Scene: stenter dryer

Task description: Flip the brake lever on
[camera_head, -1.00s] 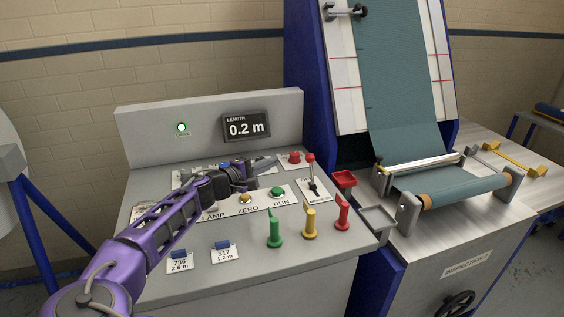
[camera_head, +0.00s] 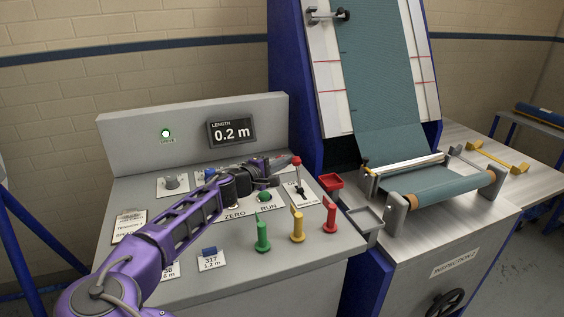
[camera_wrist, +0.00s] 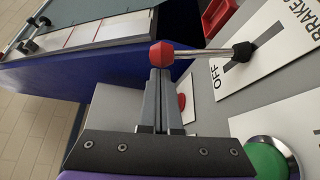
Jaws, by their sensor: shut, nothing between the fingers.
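The collar sits near the end of the slot marked OFF. My gripper (camera_head: 288,164) reaches across the panel from the left. Its fingers (camera_wrist: 160,78) are shut with nothing between them, touching or almost touching the knob; which, I cannot tell.
The green RUN button (camera_head: 264,197) lies below the gripper. Green (camera_head: 262,233), yellow (camera_head: 297,225) and red (camera_head: 330,218) handles stand along the panel's front. A red tray (camera_head: 331,182) and the fabric machine (camera_head: 385,155) are on the right.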

